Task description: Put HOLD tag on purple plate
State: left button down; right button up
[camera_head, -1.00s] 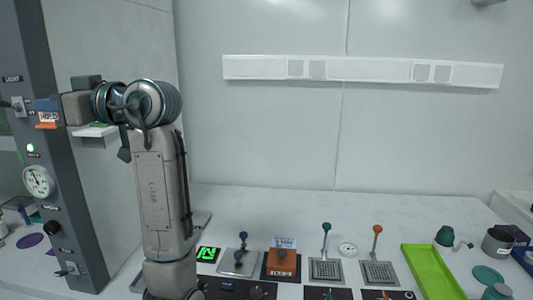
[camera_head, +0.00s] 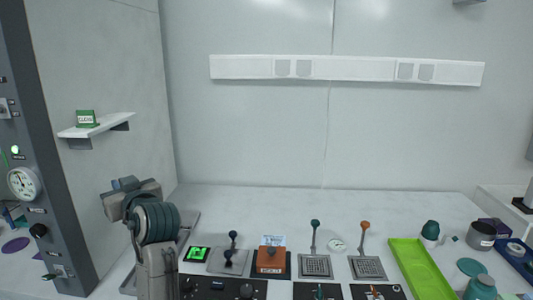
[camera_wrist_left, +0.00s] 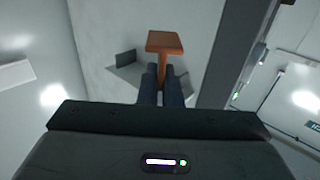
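An orange tag-like piece with a flat top (camera_wrist_left: 164,42) stands between the two dark fingers of my left gripper (camera_wrist_left: 163,84) in the left wrist view, and the fingers are closed on it. Its lettering is turned away there. In the head view my left gripper (camera_head: 124,186) is low in front of the grey side wall, and the orange piece is hidden. A flat purple disc (camera_head: 15,246), likely the purple plate, lies on the table at the far left, beyond the grey panel post. My right gripper is not in view.
A green CLEAN tag (camera_head: 87,119) stands on the white wall shelf (camera_head: 98,127). The grey post (camera_head: 48,190) with gauge and switches stands between my left arm and the purple disc. Levers, an orange-brown block (camera_head: 270,259) and a green tray (camera_head: 420,270) occupy the table.

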pick_arm(q)
jog(key=s+d+f+m+t+h, duration=0.2)
jog(key=d+f+m+h, duration=0.15)
jog(key=f, duration=0.55)
jog(key=s+d+f+m+t+h, duration=0.25)
jog(key=d+f+h, duration=0.25)
jog(key=f, duration=0.4)
jog(key=s+d+f+m+h, duration=0.1)
jog(key=s+d+f+h, duration=0.1)
jog(key=s+f, duration=0.3)
jog(key=s+d+f+m+h, duration=0.2)
jog(key=s+f, duration=0.3)
jog(key=s, duration=0.5)
jog(key=shift+s+t, duration=0.15)
jog(key=shift+t, duration=0.2)
